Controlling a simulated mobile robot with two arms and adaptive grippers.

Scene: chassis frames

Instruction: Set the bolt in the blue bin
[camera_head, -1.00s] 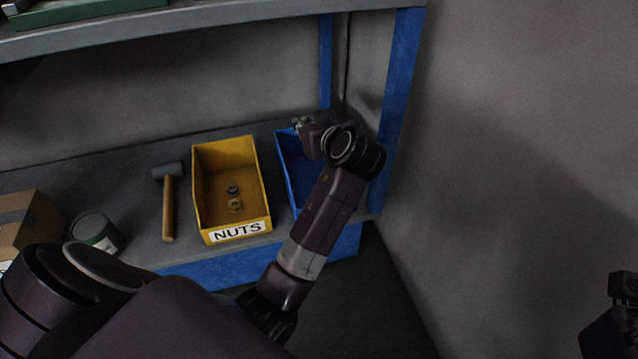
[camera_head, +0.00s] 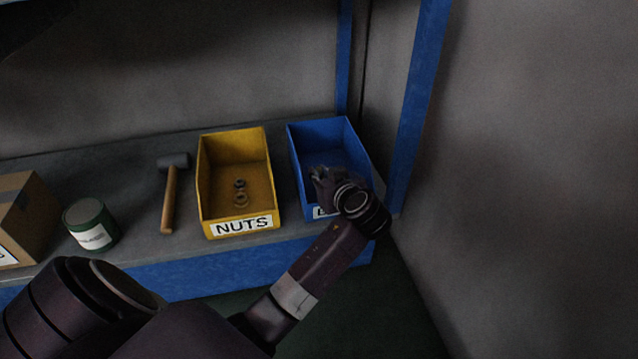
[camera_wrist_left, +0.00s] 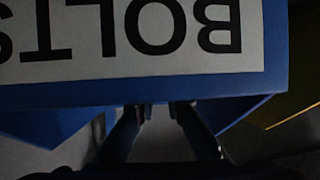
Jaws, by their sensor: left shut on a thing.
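The blue bin (camera_head: 322,132) stands at the right end of the shelf, its front label partly covered by my left arm. In the left wrist view its front wall (camera_wrist_left: 262,82) fills the top, with the label BOLTS upside down. My left gripper (camera_head: 323,180) is over the bin's opening, near the front; its fingers (camera_wrist_left: 157,112) show dark beside the bin's front edge. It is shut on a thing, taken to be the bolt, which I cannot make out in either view. My right gripper is out of view.
A yellow NUTS bin (camera_head: 207,185) with nuts inside stands just left of the blue bin. Further left are a hammer (camera_head: 170,195), a green can (camera_head: 90,224) and a cardboard box (camera_head: 25,215). A blue post (camera_head: 412,110) and wall stand close on the right.

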